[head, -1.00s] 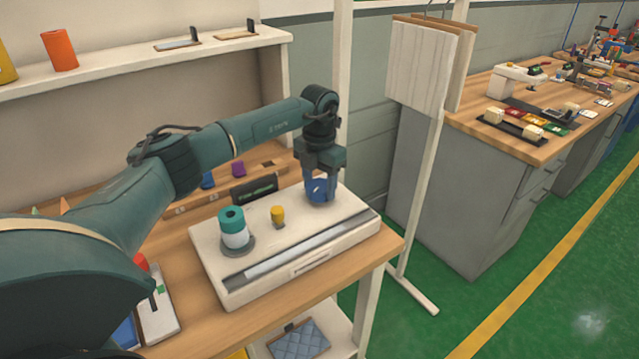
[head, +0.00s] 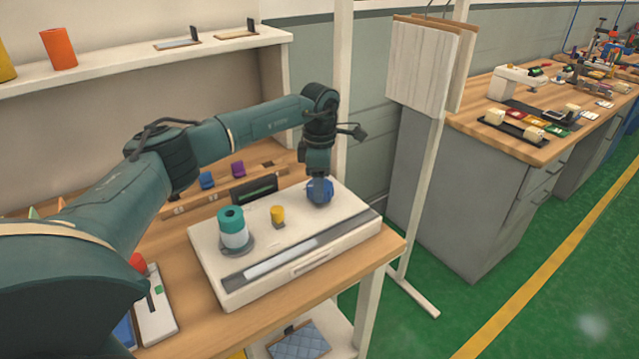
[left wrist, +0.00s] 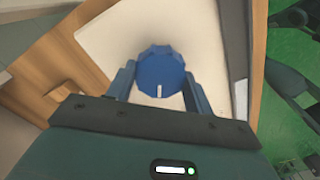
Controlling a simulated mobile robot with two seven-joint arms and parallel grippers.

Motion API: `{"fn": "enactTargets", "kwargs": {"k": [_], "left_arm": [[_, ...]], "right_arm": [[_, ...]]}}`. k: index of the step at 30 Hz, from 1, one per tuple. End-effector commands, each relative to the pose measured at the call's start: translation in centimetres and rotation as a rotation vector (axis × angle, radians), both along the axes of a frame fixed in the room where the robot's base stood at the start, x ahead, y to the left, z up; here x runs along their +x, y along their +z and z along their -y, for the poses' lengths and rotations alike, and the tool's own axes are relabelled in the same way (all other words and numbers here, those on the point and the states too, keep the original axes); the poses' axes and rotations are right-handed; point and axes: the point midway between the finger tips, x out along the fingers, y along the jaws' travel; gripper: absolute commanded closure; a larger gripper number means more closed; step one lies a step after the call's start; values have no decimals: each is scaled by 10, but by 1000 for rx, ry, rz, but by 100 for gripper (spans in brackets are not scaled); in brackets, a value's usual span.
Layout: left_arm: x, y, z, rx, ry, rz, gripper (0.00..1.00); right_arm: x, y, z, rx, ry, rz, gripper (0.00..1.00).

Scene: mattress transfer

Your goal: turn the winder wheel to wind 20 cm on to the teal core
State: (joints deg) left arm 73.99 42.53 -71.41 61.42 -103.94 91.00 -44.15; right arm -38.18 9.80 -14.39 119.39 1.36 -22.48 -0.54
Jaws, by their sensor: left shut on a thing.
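The winder is a white box (head: 222,284) on the wooden table. Its blue wheel (head: 320,190) stands at the back right of the box top; it also shows in the left wrist view (left wrist: 161,68) with a white mark at its near edge. My left gripper (head: 318,180) points down and is shut on the wheel, a finger on either side. The teal core (head: 231,216) stands upright at the box's left, with a white band around its lower part. A yellow post (head: 277,214) stands between core and wheel. My right gripper is not in view.
A dark display (head: 255,190) stands behind the box. A shelf (head: 110,68) with an orange cylinder (head: 58,49) hangs above. A stand with a hanging white board (head: 418,68) is right of the table. A wooden-topped bench (head: 500,115) stands farther right.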

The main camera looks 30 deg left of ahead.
Motion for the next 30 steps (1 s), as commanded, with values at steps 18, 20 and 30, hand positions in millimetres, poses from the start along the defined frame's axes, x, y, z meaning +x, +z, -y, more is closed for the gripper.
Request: {"fn": "enactTargets", "kwargs": {"k": [18,20,30], "left_arm": [[1,1,0,-1,-525,3,71],[1,1,0,-1,-559,3,71],[1,2,0,-1,-671,5,71]], "right_arm": [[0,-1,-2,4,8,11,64],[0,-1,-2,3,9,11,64],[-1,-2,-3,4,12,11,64]]}}
